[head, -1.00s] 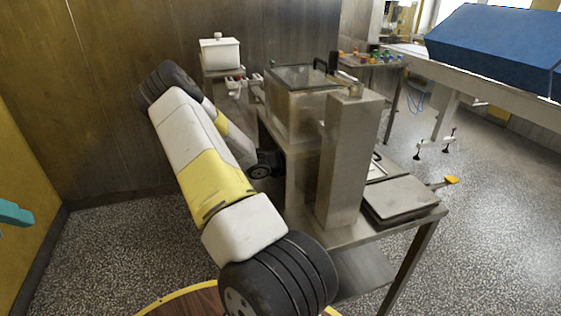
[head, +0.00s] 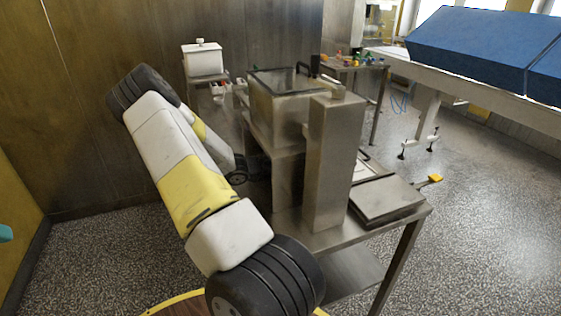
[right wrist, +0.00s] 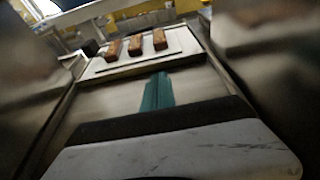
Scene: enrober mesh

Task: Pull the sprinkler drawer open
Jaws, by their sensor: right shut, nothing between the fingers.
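The steel enrober (head: 290,112) stands on a steel table, with a glass-topped tank and a tall square column (head: 332,165). I cannot make out a sprinkler drawer or its handle in either view. My right arm reaches towards the machine in the head view; its gripper is hidden there. In the right wrist view my right gripper (right wrist: 158,82) shows teal fingers, shut and empty, between metal walls. They point at a pale tray (right wrist: 108,70) with three brown bars (right wrist: 136,45). A teal piece, probably my left gripper (head: 5,233), is cut off at the left edge.
A flat steel plate (head: 385,201) lies on the table's right end, near a yellow-tipped handle (head: 431,180). A white box (head: 202,59) stands behind. A blue-covered conveyor (head: 480,50) is at right. Speckled floor (head: 470,240) is clear in front of it.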

